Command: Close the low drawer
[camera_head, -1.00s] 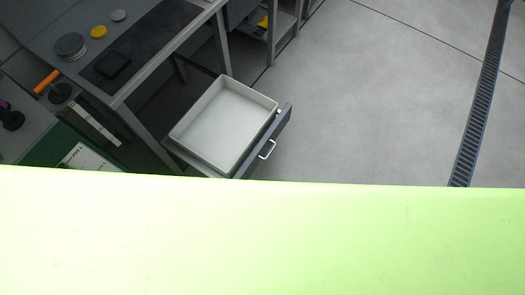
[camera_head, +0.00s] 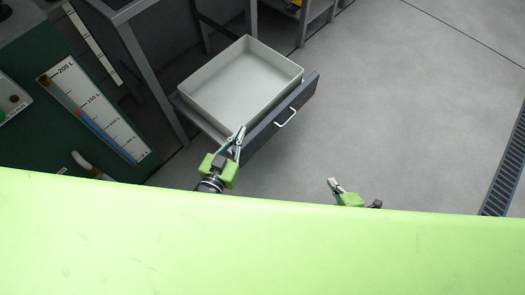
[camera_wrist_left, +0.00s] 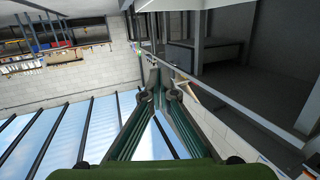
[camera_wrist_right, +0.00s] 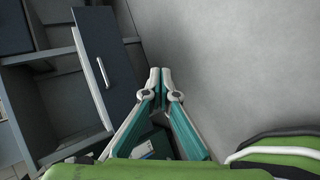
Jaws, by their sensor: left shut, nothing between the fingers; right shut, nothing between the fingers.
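The low drawer (camera_head: 243,83) stands pulled out under the bench in the head view, with a light grey inside, a dark front panel and a pale bar handle (camera_head: 286,118). The drawer looks empty. My left gripper (camera_head: 240,130) is shut and empty, by the near end of the drawer front in the head view; I cannot tell whether it touches. My right gripper (camera_head: 332,181) is shut and empty, over the floor to the right of and nearer than the drawer. In the right wrist view the dark front (camera_wrist_right: 107,63) and its handle (camera_wrist_right: 103,72) show left of the fingertips (camera_wrist_right: 159,72).
A bench leg (camera_head: 150,78) stands left of the drawer. A green tank with a litre scale (camera_head: 97,110) is at the far left. Open floor (camera_head: 410,110) lies right of the drawer, with a drain grate (camera_head: 505,175) at the right edge.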

